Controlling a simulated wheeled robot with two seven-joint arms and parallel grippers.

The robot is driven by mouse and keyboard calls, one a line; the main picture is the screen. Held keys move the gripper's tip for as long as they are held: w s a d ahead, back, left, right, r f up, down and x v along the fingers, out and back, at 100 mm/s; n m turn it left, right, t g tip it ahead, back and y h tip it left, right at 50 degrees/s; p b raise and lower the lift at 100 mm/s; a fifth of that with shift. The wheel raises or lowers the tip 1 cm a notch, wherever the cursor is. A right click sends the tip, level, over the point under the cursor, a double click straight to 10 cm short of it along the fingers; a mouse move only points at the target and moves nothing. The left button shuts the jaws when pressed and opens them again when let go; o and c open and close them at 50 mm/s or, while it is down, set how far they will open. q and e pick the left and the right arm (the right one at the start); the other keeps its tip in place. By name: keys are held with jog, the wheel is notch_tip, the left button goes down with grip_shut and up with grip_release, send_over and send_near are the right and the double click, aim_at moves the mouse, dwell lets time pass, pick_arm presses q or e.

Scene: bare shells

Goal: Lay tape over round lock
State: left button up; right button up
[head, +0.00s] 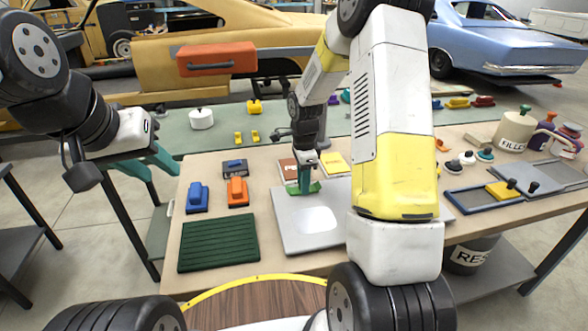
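A grey metal panel (288,232) lies flat on the wooden bench, with a pale rounded patch (316,220) on it. I cannot make out a round lock or a tape strip for certain; my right arm covers the panel's right part. My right gripper (304,184) points down at the panel's back edge, with green at its tip. Whether its fingers are apart, hold something green or touch the panel is too small to tell. My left gripper (153,172) is off the bench's left side, its teal fingers apart and empty.
A dark green ribbed mat (218,243) lies front left, with blue (197,198) and orange (237,193) blocks behind it. Brown (288,170) and yellow (334,164) pieces lie behind the panel. Trays, a yellow block (503,190) and a labelled pot (515,130) stand right.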

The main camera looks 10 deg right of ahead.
notch_tip(320, 180, up, 12)
jog(key=s+r+n+t+y, duration=0.1)
jog(key=s+r+n+t, duration=0.2)
jog(key=s+r+n, duration=0.65)
jog(key=s+a+r+n+t, duration=0.1)
jog(key=s+r+n, duration=0.1)
jog(key=s+n, duration=0.2)
jog(key=s+a+r+n+t+y, duration=0.1)
jog(key=s+n, duration=0.3)
jog(key=s, duration=0.6)
jog(key=shift+s+r+n+t, duration=0.4)
jog(key=shift+r+t, duration=0.2)
jog(key=shift+r, duration=0.15)
